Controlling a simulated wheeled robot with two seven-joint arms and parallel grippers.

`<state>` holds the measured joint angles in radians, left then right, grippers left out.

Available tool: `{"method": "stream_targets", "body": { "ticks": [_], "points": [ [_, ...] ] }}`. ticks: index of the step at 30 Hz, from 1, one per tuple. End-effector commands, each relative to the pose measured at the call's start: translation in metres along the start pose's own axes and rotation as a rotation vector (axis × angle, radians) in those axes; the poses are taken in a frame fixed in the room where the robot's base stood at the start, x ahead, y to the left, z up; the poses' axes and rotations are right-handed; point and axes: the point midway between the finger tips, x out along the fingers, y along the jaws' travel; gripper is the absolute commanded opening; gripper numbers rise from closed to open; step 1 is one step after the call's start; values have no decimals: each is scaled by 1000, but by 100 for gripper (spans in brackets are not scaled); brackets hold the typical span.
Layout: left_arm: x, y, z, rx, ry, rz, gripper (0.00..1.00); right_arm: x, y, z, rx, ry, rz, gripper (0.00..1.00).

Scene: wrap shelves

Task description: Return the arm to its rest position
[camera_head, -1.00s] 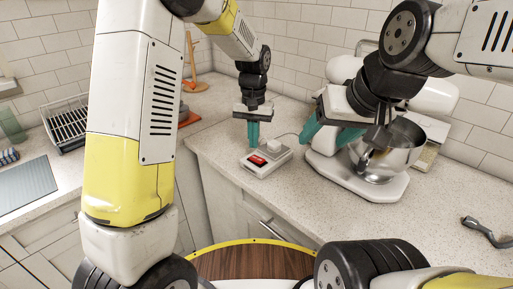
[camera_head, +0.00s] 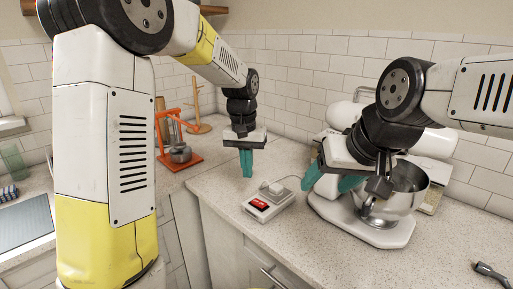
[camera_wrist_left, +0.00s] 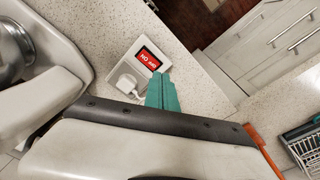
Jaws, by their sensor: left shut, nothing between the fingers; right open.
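My left gripper (camera_head: 246,163) has teal fingers pressed together with nothing between them. It hangs above the counter, behind and a little left of a small white device with a red display (camera_head: 268,201). In the left wrist view its shut fingers (camera_wrist_left: 162,93) show beside the device (camera_wrist_left: 140,68), apart from it as far as I can tell. My right gripper (camera_head: 328,182) has teal fingers spread apart and empty. It is in front of the stand mixer (camera_head: 360,222), at the left of its bowl.
The mixer's steel bowl (camera_head: 402,190) is close to my right gripper. An orange-based press (camera_head: 179,157) and a wooden stand (camera_head: 197,110) are at the back left. A dark wrench-like tool (camera_head: 492,274) lies at the front right. The counter front middle is clear.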

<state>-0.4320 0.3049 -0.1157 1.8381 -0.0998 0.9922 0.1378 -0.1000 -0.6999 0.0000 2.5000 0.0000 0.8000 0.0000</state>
Motion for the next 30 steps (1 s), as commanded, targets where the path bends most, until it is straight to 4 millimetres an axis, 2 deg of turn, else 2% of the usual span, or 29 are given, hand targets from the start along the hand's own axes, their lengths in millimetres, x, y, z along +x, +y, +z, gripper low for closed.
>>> {"method": "stream_targets", "body": {
  "ticks": [1,3,9,12,16,21,25,30],
  "points": [
    [-18,-10,12,-16,34,16,0,0,0,0,0,0,0,64],
    [-37,-20,30,-32,78,37,0,0,0,0,0,0,0,64],
    [-79,-44,86,-76,204,79,0,0,0,0,0,0,0,64],
    [-94,-52,116,-97,268,91,0,0,0,0,0,0,0,64],
    [-105,-60,154,-122,353,95,0,0,0,0,0,0,0,64],
    [-109,-64,195,-149,448,88,0,0,0,0,0,0,0,64],
    [-108,-65,213,-161,492,79,0,0,0,0,0,0,0,64],
    [-106,-65,221,-165,511,74,0,0,0,0,0,0,0,64]
  ]
}}
